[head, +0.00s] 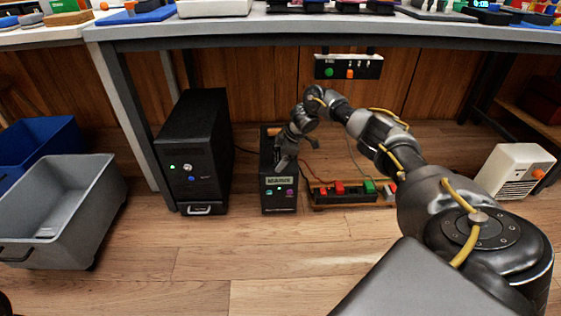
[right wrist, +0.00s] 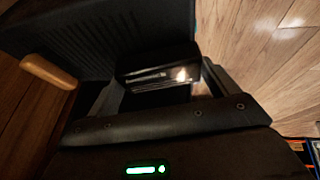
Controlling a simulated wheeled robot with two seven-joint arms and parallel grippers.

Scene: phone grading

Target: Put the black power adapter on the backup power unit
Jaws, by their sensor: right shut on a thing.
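A narrow black box with a lit display and coloured buttons, seemingly the backup power unit (head: 279,195), stands on the floor under the bench. My right gripper (head: 282,161) is down at its top, partly hiding it. In the right wrist view my right gripper (right wrist: 158,75) is shut on a small dark block, the black power adapter (right wrist: 152,62), held between its two fingers. A ribbed dark surface (right wrist: 100,40) lies close beyond the adapter. I cannot tell whether the adapter touches it. In the head view the adapter is not clearly visible. My left gripper is out of view.
A larger black tower (head: 190,150) stands left of the unit. A power strip with coloured plugs (head: 345,193) lies at its right, with thin cables nearby. A grey bin (head: 62,205), a blue bin (head: 35,145) and a white heater-like box (head: 512,170) flank the clear wooden floor.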

